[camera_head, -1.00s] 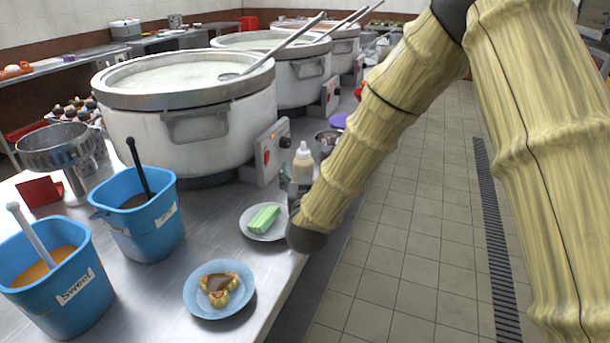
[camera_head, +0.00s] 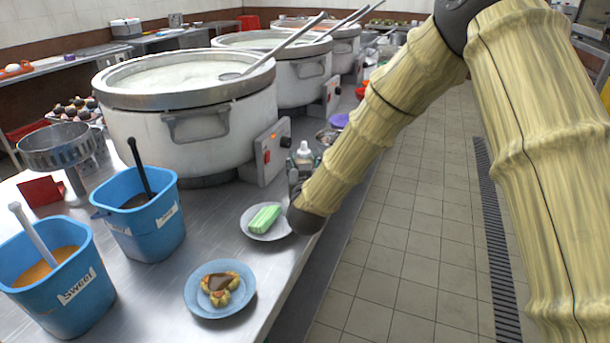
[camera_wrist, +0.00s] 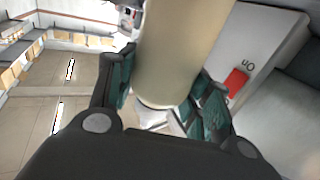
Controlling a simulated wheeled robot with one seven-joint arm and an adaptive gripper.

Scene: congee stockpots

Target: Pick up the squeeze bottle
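The squeeze bottle (camera_head: 304,152) stands near the counter's right edge, past the green item on the plate. Its pale nozzle shows in the head view, and my gripper and wrist hide much of its body. In the wrist view, the cream-coloured bottle (camera_wrist: 180,50) fills the space between the two teal-padded fingers of my gripper (camera_wrist: 163,95), and its rounded lower end shows. The pads lie close along both sides. I cannot tell whether they press on it. In the head view, my gripper (camera_head: 303,172) is small and partly hidden by my wrist.
A large stockpot (camera_head: 190,125) with a control box (camera_head: 272,150) stands left of the bottle. A plate with a green item (camera_head: 265,220) and a blue plate (camera_head: 220,306) are nearer. Blue tubs (camera_head: 145,225) stand at left. Tiled floor (camera_head: 410,230) lies right.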

